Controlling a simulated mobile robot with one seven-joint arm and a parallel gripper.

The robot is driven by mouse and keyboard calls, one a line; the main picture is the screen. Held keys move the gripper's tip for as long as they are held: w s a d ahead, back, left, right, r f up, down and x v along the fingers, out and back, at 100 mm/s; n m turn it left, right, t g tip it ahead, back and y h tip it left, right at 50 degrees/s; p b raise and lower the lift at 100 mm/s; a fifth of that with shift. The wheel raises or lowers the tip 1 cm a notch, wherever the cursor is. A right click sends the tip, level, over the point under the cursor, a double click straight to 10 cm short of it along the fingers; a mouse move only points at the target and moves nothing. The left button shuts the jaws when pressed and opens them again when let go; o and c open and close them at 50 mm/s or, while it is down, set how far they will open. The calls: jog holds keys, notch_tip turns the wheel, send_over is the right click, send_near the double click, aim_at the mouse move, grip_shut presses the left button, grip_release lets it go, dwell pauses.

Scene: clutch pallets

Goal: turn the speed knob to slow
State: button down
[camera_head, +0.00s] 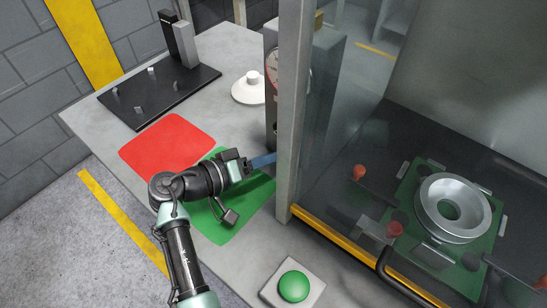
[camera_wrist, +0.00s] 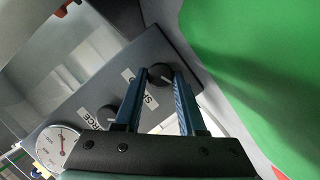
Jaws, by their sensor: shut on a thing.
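The speed knob (camera_wrist: 160,73) is a dark round knob on the grey control box (camera_wrist: 75,85) in the wrist view. A partly covered white label beginning "SP" is beside it. My gripper (camera_wrist: 159,77) has its blue fingers on either side of the knob and is shut on it. A light pointer line shows on the knob, but its setting cannot be read. In the head view my gripper (camera_head: 268,160) reaches the lower front of the control box (camera_head: 328,75); the knob is hidden there.
A second knob (camera_wrist: 107,113) by a label ending "RCE" and a round gauge (camera_wrist: 56,147) are close by. A frame post (camera_head: 295,110) and glass guard stand right of my gripper. Red (camera_head: 165,143) and green (camera_head: 225,225) mats lie left; a green button (camera_head: 293,286) is in front.

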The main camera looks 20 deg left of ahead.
jog(key=n+h, duration=0.1)
jog(key=n+h+b, duration=0.1)
jog(key=n, duration=0.1)
jog(key=shift+a+f+n, duration=0.1)
jog(key=shift+f+n, duration=0.1)
jog(key=shift+n, duration=0.1)
dwell(0.4)
jog(key=c, duration=0.5)
grip_release()
jog(key=b+v, duration=0.1)
jog(key=v, duration=1.2)
jog(key=shift+f, duration=0.2)
